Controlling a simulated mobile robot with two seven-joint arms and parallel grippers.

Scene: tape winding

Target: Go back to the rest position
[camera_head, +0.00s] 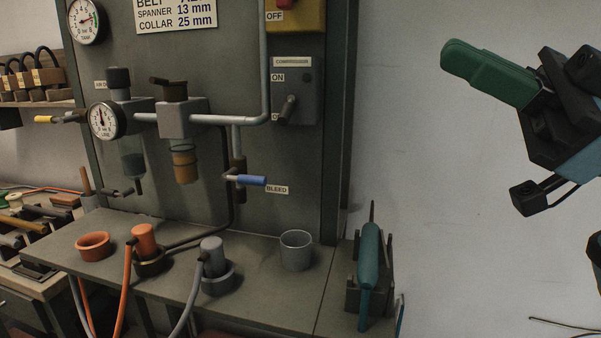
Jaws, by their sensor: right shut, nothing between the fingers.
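My right gripper (458,60) is at the upper right of the head view, in front of the bare wall. Its green fingers are closed together and point to the left and slightly up. They hold nothing and are apart from everything on the bench and panel. My left gripper is not in view.
A grey panel (290,215) carries gauges, pipes, a blue-handled bleed valve (250,180) and a compressor switch (291,105). The bench below holds an orange bowl (93,247), hose fittings, a grey cup (296,251) and a teal tool (369,265) in a stand. The wall side is clear.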

